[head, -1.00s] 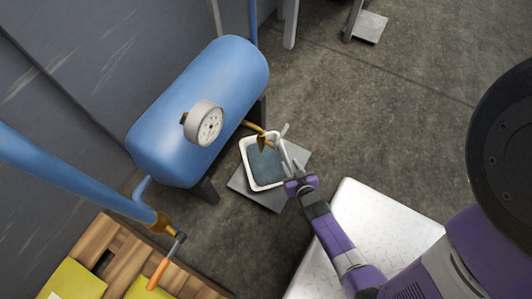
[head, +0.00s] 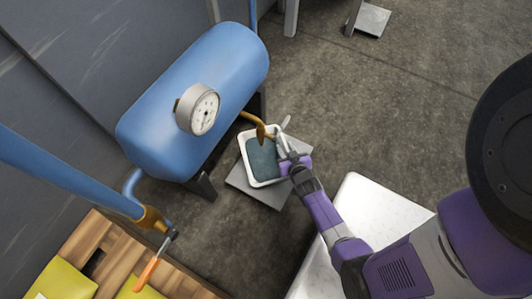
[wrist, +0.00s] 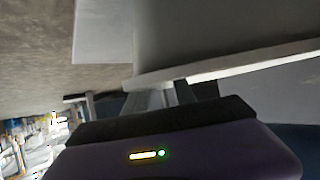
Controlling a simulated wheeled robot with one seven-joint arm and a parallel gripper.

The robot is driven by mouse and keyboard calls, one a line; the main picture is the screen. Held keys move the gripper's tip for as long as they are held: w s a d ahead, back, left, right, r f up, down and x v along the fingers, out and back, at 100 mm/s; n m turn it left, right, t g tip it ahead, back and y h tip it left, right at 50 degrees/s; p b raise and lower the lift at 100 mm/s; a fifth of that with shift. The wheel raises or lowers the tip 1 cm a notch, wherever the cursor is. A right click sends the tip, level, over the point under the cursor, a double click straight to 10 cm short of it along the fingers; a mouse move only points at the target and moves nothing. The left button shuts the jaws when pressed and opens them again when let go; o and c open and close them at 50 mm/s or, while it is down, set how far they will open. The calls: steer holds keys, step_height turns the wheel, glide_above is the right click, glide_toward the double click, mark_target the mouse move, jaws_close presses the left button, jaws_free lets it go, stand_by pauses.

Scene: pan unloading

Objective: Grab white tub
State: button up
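The white tub (head: 247,163) stands upright on a grey slab below the tank's spout in the head view, with dark blue-grey liquid in it. My gripper (head: 284,149) is at the tub's right side, at its rim. In the wrist view the tub's pale wall (wrist: 200,40) fills the upper part, close in front of my gripper (wrist: 135,98). Whether a finger touches the tub is hard to tell; the fingertips are partly hidden by the tub.
A blue tank (head: 190,90) with a gauge (head: 198,109) stands left of the tub. Its brass spout (head: 258,129) hangs over the tub's far edge. A white surface (head: 350,220) is at the lower right.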

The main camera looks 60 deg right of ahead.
jaws_close()
stand_by(1.3)
